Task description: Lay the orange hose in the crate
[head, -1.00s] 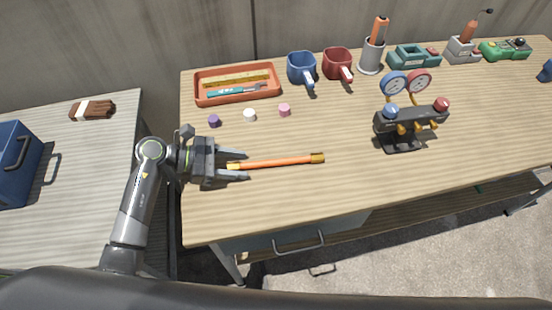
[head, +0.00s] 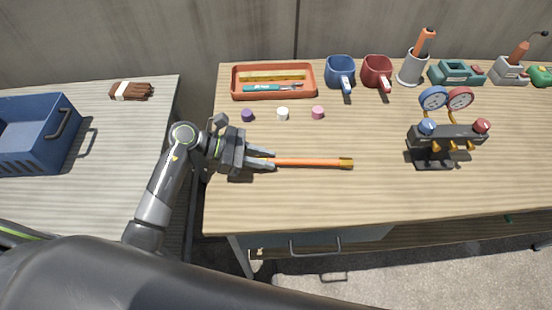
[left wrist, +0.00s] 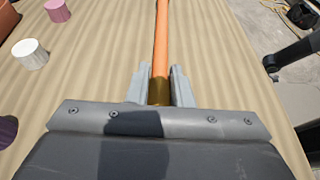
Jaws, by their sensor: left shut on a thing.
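The orange hose (head: 312,163) is a straight orange length with brass ends, and it points right from my left gripper (head: 268,160). My left gripper is shut on its left brass end, low over the wooden workbench. In the left wrist view the hose (left wrist: 161,50) runs away from between the two grey fingers (left wrist: 160,90). I cannot tell whether the hose touches the bench top. The blue crate (head: 58,158) stands on the left table, cut by the left picture edge, with a handle on its right side. My right gripper is not in view.
An orange tray (head: 235,84), a blue mug (head: 338,70) and a red mug (head: 375,70) stand along the back of the bench. Three small caps lie before the tray. A gauge manifold (head: 447,137) stands at the right. A gap separates the two tables.

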